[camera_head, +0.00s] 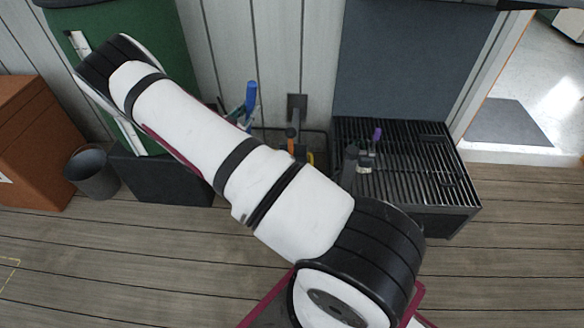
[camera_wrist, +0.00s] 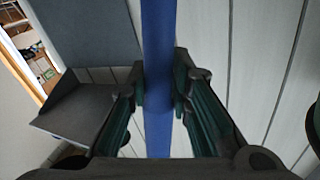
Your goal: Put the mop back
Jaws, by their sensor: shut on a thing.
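In the wrist view, my gripper (camera_wrist: 160,88) is shut on a straight blue pole, the mop's handle (camera_wrist: 158,30), with a finger on each side of it. The handle runs from the top of the view down between the fingers. The mop's head is not visible. In the head view, a short stretch of blue handle (camera_head: 250,94) shows just beyond my arm, in front of the panelled wall. My arm hides most of the gripper and the lower part of the handle there.
A black slatted rack (camera_head: 420,175) stands right of centre, with a purple-topped tool (camera_head: 377,135) at it. A wire-framed holder (camera_head: 318,140) is behind my arm. A grey bucket (camera_head: 93,173) and brown cabinet (camera_head: 38,140) stand left. The front floor is clear; a doorway opens right.

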